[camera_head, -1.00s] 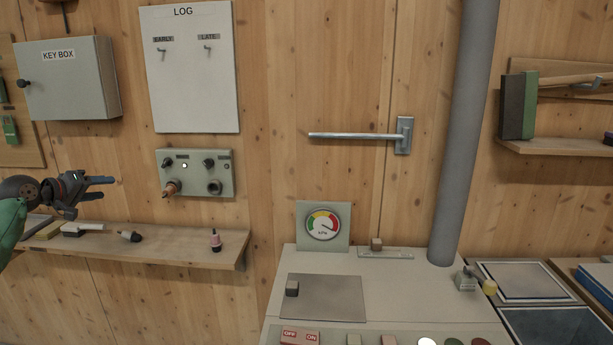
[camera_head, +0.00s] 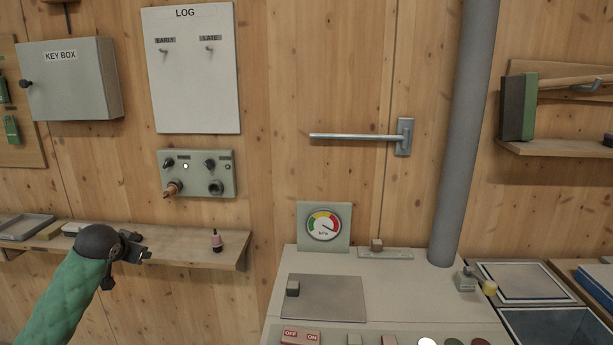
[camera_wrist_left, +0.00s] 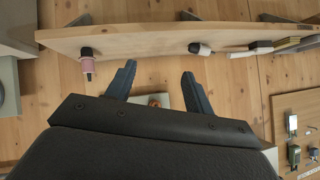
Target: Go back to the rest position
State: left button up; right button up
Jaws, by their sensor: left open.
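My left gripper (camera_head: 143,254) is in front of the wooden wall shelf (camera_head: 190,243) in the head view, at the end of my green-sleeved arm. In the left wrist view its two dark fingers (camera_wrist_left: 158,86) are spread apart with nothing held between them. A small pink and black plug (camera_head: 216,241) stands on the shelf to the right of the gripper; it also shows in the left wrist view (camera_wrist_left: 87,62). A second dark-tipped plug (camera_wrist_left: 200,48) lies on the shelf, mostly hidden behind my gripper in the head view. My right gripper is not in view.
A grey socket panel (camera_head: 222,165) with an orange plug (camera_head: 172,188) is on the wall above the shelf. The key box (camera_head: 75,80) and log board (camera_head: 195,90) hang higher. The control desk (camera_head: 400,285) stands to the right, below a lever handle (camera_head: 355,136).

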pick_arm(q)
jog(key=s+d+f+g, duration=0.2)
jog(key=s+d+f, duration=0.8)
jog(key=f, duration=0.3)
jog(key=s+d+f+g, duration=0.2)
jog(key=s+d+f, duration=0.75)
jog(key=f, duration=0.45)
jog(key=s+d+f+g+h, duration=0.1)
jog(key=s+d+f, duration=0.2)
jog(key=s, duration=0.6)
jog(key=s+d+f+g+h, duration=0.1)
jog(key=s+d+f+g, duration=0.1)
jog(key=s+d+f, duration=0.2)
jog(key=s+d+f+g+h, duration=0.1)
jog(key=s+d+f, duration=0.3)
jog(key=s+f, duration=0.5)
jog(key=s, duration=0.6)
jog(key=shift+s+d+g, duration=0.15)
jog(key=shift+s+g, duration=0.15)
jog(key=shift+g, duration=0.1)
jog(key=shift+f, duration=0.1)
